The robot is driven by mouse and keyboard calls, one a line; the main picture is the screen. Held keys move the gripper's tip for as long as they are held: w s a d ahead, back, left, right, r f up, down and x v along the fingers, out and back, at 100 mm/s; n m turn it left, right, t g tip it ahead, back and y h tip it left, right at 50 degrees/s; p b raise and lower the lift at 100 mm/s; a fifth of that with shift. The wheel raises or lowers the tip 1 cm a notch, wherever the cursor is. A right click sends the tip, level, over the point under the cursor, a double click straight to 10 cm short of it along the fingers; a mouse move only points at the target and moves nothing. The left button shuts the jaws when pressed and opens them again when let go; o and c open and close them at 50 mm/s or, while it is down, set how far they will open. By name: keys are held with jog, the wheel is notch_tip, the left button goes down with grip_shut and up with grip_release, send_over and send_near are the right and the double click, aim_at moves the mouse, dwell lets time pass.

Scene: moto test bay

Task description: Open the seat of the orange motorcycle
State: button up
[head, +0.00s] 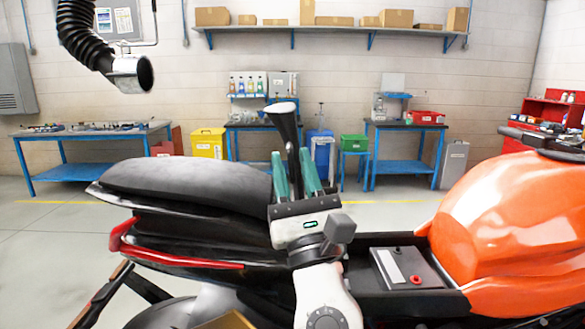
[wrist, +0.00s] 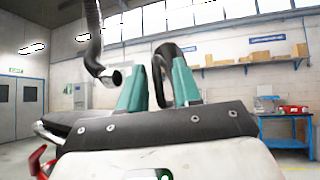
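The orange motorcycle (head: 520,225) stands across the head view. Its long black rear seat section (head: 180,182) lies at the left. A dark padded piece, apparently the front seat raised and seen edge-on (head: 285,122), stands upright behind my gripper (head: 291,153). An open bay with a grey box (head: 405,268) shows between it and the tank. In the wrist view, the dark piece (wrist: 158,75) curves up between the teal fingers of my gripper (wrist: 156,64). The fingers stand apart, with gaps beside the piece. Whether one finger touches it is unclear.
Blue workbenches (head: 85,150) stand along the back wall, with a yellow bin (head: 208,143) between them. A black exhaust hose (head: 85,35) hangs at the upper left and also shows in the wrist view (wrist: 93,45). Floor is clear behind the motorcycle.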

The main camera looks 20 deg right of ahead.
jog(key=b+v, duration=0.5)
jog(key=v, duration=0.5)
jog(key=shift+s+f, duration=0.25)
jog(key=shift+s, duration=0.05)
